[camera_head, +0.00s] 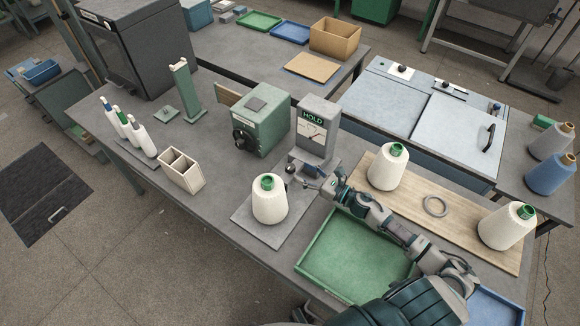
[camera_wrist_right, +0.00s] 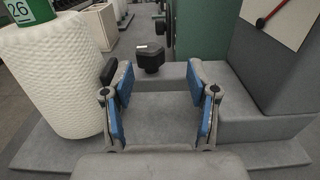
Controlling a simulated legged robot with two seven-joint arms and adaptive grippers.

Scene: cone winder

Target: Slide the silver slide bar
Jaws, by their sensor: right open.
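My right gripper (camera_head: 308,174) is open and empty, low in front of the grey gauge stand marked HOLD (camera_head: 317,128). In the right wrist view its blue-padded fingers (camera_wrist_right: 160,85) are spread apart over a grey base. A black knob (camera_wrist_right: 150,58) shows just beyond the fingertips, between them and apart from them. I cannot clearly pick out the silver slide bar; a small silver strip with dark ends (camera_head: 449,88) lies on the pale cabinet top at the back right. My left gripper is not in view.
A white yarn cone (camera_head: 269,200) stands close left of the gripper; it fills the left of the wrist view (camera_wrist_right: 55,75). A green box machine (camera_head: 262,122) stands behind. A green tray (camera_head: 355,255) and a wooden board with cones (camera_head: 455,225) lie right and front.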

